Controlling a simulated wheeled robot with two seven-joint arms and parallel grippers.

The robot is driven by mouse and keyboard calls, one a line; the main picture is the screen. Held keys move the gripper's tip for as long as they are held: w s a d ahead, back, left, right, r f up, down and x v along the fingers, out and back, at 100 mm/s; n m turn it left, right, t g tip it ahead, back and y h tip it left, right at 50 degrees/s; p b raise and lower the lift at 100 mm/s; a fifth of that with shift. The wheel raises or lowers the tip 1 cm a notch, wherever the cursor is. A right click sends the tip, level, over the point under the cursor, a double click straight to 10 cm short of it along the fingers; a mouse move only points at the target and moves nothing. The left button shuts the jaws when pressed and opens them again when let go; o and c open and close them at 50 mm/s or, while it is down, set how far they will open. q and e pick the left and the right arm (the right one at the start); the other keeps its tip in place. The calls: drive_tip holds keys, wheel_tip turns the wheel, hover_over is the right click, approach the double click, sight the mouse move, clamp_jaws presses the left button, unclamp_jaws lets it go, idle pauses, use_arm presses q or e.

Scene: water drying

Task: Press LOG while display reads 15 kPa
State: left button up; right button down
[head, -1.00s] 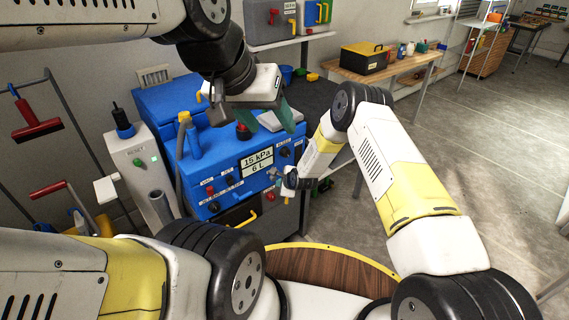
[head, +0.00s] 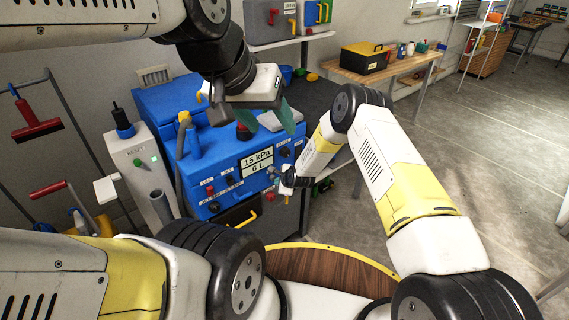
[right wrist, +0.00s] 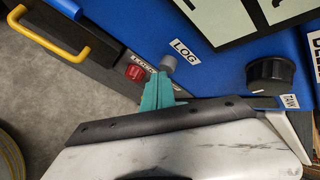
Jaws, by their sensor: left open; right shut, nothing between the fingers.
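The blue machine's display (head: 257,162) reads 15 kPa and 6 L in the head view. In the right wrist view, a small grey button (right wrist: 168,62) sits beside the LOG label (right wrist: 185,51). My right gripper (right wrist: 160,82) is shut and empty, its teal tips right at the grey button; I cannot tell whether they touch it. In the head view, my right gripper (head: 274,174) is at the panel's lower right edge. My left gripper (head: 278,117) is open and empty, above the machine's top near the red knob (head: 243,131).
A red button (right wrist: 135,73) sits left of the grey one, and a black knob (right wrist: 270,76) to its right. A yellow handle (right wrist: 58,33) is on the lower drawer. A white RESET box (head: 140,165) stands left of the machine. Open floor lies to the right.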

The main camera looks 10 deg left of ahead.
drive_tip(key=shift+w+a, duration=0.2)
drive_tip(key=shift+a, duration=0.05)
idle(0.6)
drive_tip(key=shift+s+d, duration=0.6)
drive_tip(key=shift+d, duration=0.1)
drive_tip(key=shift+s+d, duration=0.8)
drive_tip(key=shift+d, duration=0.25)
drive_tip(key=shift+s+d, duration=0.75)
drive_tip(key=shift+d, duration=0.25)
